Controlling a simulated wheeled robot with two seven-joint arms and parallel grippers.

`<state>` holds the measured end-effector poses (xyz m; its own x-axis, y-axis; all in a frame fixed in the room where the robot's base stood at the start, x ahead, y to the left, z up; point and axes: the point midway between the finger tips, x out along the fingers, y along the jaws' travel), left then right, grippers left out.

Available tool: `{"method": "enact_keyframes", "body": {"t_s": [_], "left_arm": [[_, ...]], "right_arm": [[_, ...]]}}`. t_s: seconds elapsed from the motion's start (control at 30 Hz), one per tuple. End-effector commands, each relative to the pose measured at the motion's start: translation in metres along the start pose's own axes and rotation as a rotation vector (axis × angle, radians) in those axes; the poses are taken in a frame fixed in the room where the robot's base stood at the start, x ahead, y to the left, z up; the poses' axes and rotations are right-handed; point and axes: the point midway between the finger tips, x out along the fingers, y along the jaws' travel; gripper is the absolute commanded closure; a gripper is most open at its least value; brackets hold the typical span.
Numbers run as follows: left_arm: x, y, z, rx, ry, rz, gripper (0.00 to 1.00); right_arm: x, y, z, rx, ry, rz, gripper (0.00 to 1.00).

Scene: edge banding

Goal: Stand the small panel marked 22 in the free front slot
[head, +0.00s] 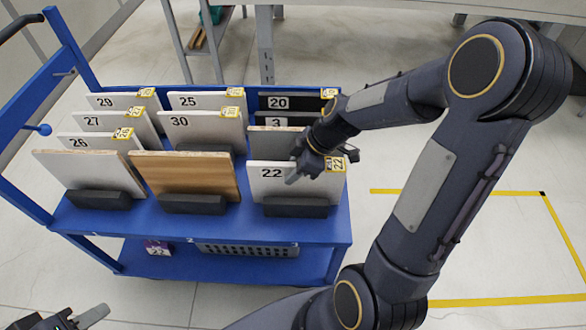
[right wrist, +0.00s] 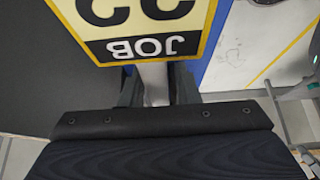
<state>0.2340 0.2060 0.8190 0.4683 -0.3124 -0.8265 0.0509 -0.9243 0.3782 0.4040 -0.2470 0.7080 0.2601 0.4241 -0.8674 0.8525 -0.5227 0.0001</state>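The small panel marked 22 (head: 268,183) is white and stands upright at the front right of the blue cart, its lower edge at a black slotted holder (head: 295,208). Whether it is fully seated is unclear. Its yellow label (right wrist: 140,28) fills the top of the right wrist view, upside down. My right gripper (head: 318,167) is at the panel's upper right corner. In the right wrist view its dark fingers lie close on both sides of a pale edge and seem shut on it; the label hides the tips. My left gripper (head: 80,318) is at the bottom left, partly cut off, away from the cart.
The blue cart (head: 200,228) holds several numbered panels in rows. A brown wooden panel (head: 188,177) and a pale panel (head: 85,170) stand in the front row. A grey panel (head: 270,143) stands behind panel 22. Open floor with yellow lines (head: 500,300) lies right.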

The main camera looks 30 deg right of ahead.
Motion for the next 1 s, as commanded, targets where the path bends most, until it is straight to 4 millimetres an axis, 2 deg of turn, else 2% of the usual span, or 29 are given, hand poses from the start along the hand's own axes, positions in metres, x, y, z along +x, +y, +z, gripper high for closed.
{"method": "enact_keyframes", "body": {"t_s": [0.3,0.43,0.57,0.8,1.0], "left_arm": [[-0.001,0.0,-0.001,0.0,0.0,0.0,0.64],[-0.005,0.002,-0.002,0.0,0.0,0.0,0.64],[-0.009,0.004,-0.004,0.0,0.0,0.0,0.64],[-0.016,0.007,-0.008,0.0,0.0,0.0,0.64],[-0.02,0.009,-0.01,0.0,0.0,0.0,0.64]], "right_arm": [[-0.001,0.0,-0.001,0.0,0.0,0.0,0.65],[-0.008,0.001,-0.002,0.0,0.001,0.003,0.65],[-0.032,0.001,-0.002,0.0,0.001,0.007,0.65],[-0.085,0.001,-0.002,0.001,0.001,0.007,0.65],[-0.113,0.001,-0.002,0.0,0.0,0.003,0.65]]}}
